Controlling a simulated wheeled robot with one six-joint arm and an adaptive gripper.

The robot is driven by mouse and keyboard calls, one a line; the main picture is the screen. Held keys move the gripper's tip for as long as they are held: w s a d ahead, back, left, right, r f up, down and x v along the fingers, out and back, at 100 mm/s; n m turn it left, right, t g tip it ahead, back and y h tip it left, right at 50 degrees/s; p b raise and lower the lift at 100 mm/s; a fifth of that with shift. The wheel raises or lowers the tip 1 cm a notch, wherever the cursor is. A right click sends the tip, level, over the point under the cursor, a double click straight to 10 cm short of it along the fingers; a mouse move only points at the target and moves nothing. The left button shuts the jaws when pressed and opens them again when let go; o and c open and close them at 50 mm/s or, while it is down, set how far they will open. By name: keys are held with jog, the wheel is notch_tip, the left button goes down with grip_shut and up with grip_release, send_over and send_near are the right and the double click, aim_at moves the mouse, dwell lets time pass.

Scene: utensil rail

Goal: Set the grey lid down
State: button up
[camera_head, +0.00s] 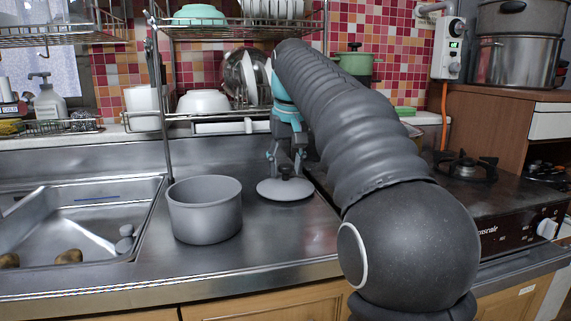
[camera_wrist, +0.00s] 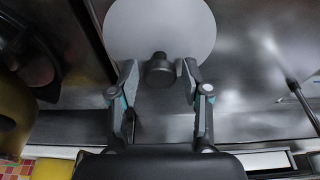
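The grey lid (camera_head: 285,190) lies flat on the steel counter, to the right of the grey pot (camera_head: 205,209). It also shows in the wrist view as a pale disc (camera_wrist: 160,25) with a dark knob (camera_wrist: 160,70). My gripper (camera_head: 286,158) is just above the lid, pointing down. In the wrist view its two fingers (camera_wrist: 159,73) stand apart on either side of the knob. A gap shows at the left finger; the right finger is very close to the knob, and whether it touches is hard to tell. The pot stands upright and uncovered.
A sink (camera_head: 75,230) is on the left and a gas stove (camera_head: 465,170) on the right. A dish rack (camera_head: 220,115) with bowls stands behind the gripper, its post close to the pot. The counter in front of the lid is clear.

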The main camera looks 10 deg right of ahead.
aim_at(289, 188)
jog(key=shift+r, duration=0.1)
jog(key=p+v, duration=0.1)
jog(key=v, duration=1.1)
jog(key=shift+r, duration=0.1)
dwell(0.4)
